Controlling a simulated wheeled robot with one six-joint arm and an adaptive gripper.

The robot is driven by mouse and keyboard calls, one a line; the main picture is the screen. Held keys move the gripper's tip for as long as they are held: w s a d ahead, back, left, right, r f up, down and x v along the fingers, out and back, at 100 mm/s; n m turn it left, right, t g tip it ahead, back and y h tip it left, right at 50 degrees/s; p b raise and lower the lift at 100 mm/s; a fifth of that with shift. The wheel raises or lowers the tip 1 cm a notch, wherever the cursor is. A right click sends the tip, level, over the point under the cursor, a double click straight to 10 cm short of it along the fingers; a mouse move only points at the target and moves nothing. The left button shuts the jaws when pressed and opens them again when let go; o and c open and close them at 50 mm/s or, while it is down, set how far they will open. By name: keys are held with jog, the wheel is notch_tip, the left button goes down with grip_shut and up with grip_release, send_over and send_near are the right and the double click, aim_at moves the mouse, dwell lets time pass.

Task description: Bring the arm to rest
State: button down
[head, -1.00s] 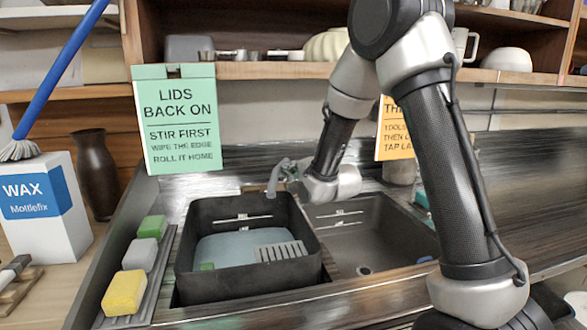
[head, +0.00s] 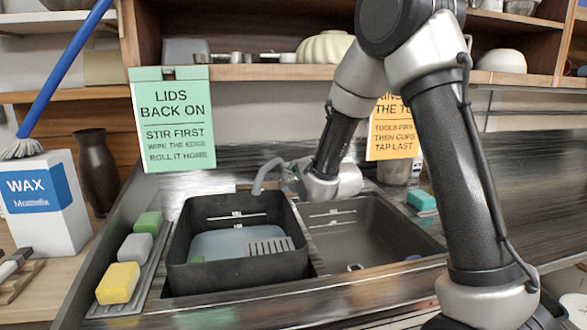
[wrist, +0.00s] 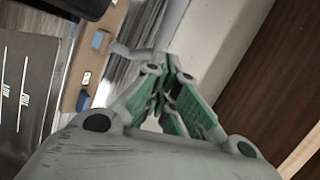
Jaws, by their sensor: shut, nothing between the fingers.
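My gripper (wrist: 165,88) shows in the wrist view with its green-padded fingers brought together and nothing between them. In the head view my arm reaches down over the back of the sink, and its wrist is beside the grey tap (head: 262,178). The fingers are mostly hidden there, so I cannot tell whether they touch the tap. In the wrist view a grey bent pipe shape shows just beyond the fingers.
A black tub (head: 238,275) with bluish liquid stands in the left of the sink; the right basin (head: 365,240) looks mostly empty. A green sign (head: 172,118) and an orange sign (head: 393,130) hang behind. Several sponges, including a yellow one (head: 118,283), lie at left. Shelves run above.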

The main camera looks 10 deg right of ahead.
jog(key=a+v, duration=0.1)
jog(key=v, duration=0.7)
jog(key=s+d+f+n+g+h, duration=0.35)
jog(key=s+f+n+g, duration=0.55)
jog(key=s+f, duration=0.3)
jog(key=s+d+r+n, duration=0.1)
jog(key=s+d+r, duration=0.3)
jog(key=s, duration=0.3)
jog(key=s+d+r+n+g, duration=0.1)
jog(key=s+d+r, duration=0.3)
jog(key=s, duration=0.4)
jog(key=s+d+r+n+g+h, duration=0.1)
jog(key=s+d+r+n, duration=0.1)
jog(key=s+d+r, duration=0.2)
jog(key=s+r, duration=0.2)
jog(key=s, duration=0.2)
jog(key=shift+r, duration=0.35)
